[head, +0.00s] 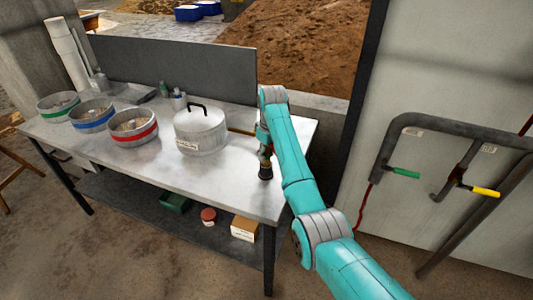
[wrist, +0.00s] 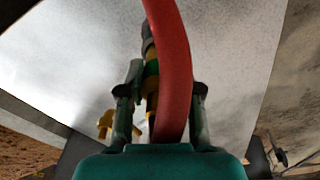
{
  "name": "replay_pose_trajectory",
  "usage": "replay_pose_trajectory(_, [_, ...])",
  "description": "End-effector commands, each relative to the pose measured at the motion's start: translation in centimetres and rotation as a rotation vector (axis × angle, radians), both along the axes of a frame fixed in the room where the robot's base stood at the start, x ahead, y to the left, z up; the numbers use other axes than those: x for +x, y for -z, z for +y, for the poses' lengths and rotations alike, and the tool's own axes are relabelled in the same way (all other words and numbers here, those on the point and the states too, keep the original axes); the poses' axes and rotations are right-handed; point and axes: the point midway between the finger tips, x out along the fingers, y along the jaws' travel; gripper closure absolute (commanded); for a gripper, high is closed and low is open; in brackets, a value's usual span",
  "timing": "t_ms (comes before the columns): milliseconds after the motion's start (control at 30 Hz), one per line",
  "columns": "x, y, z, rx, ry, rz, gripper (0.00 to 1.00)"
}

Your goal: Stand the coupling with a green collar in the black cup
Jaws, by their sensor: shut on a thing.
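My gripper (head: 265,149) is above the right end of the metal table and points down. In the wrist view its two fingers (wrist: 164,88) are shut on a brass coupling with a green collar (wrist: 151,69). A red hose crosses in front and hides part of the coupling and the grip. The black cup (head: 265,173) stands on the table directly below the gripper. In the wrist view a dark shape lies at the coupling's far end. I cannot tell whether the coupling's lower end is inside the cup or just above it.
A lidded steel pot (head: 203,132) stands left of my gripper. Bowls with red (head: 133,128), blue (head: 92,117) and green (head: 58,107) bands stand farther left. A grey panel (head: 170,72) closes the table's back. Pipes with coloured handles (head: 405,172) are on the right wall.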

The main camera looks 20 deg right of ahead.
Motion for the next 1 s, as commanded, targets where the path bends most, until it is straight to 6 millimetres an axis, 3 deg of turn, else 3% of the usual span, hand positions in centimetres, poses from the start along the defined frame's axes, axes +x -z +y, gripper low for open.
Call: replay_pose_trajectory(1000, [0.0,1.6,0.0,0.000,0.000,0.000,1.00])
